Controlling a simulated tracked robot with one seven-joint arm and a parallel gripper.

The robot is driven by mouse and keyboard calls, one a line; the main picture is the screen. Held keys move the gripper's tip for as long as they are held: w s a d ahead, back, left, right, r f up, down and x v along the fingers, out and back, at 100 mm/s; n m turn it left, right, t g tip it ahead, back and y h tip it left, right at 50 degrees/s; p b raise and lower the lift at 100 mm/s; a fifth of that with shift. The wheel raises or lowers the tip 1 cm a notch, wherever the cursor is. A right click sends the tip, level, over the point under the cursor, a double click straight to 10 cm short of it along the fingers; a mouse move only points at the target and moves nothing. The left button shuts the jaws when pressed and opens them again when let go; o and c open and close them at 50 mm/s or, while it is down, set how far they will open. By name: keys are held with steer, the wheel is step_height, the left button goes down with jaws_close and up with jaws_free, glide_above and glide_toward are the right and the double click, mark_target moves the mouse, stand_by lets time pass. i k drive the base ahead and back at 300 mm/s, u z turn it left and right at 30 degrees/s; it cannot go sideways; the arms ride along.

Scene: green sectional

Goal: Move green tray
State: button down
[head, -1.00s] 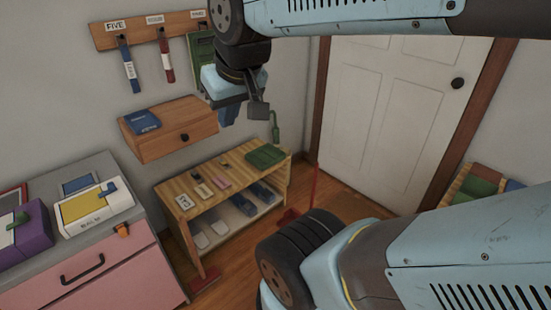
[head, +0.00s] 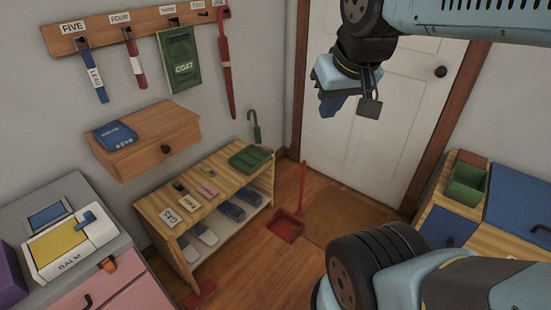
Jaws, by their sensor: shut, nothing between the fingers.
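The green tray (head: 250,157) lies flat on the right end of the top of a low wooden shoe bench. My gripper (head: 330,106) hangs in front of the white door, to the right of the tray and above it in the picture, well apart from it. It is shut and holds nothing. The tray is in plain view, and nothing covers it.
The bench (head: 225,190) also carries small labelled items, with shoes on its lower shelf. A green umbrella (head: 255,127) stands just behind the tray. A red dustpan (head: 287,222) is on the floor to the right. A wooden cabinet (head: 490,240) stands at the right.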

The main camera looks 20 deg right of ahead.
mark_target(249, 160)
steer(key=z, duration=0.1)
steer(key=i, duration=1)
steer(key=u, duration=0.05)
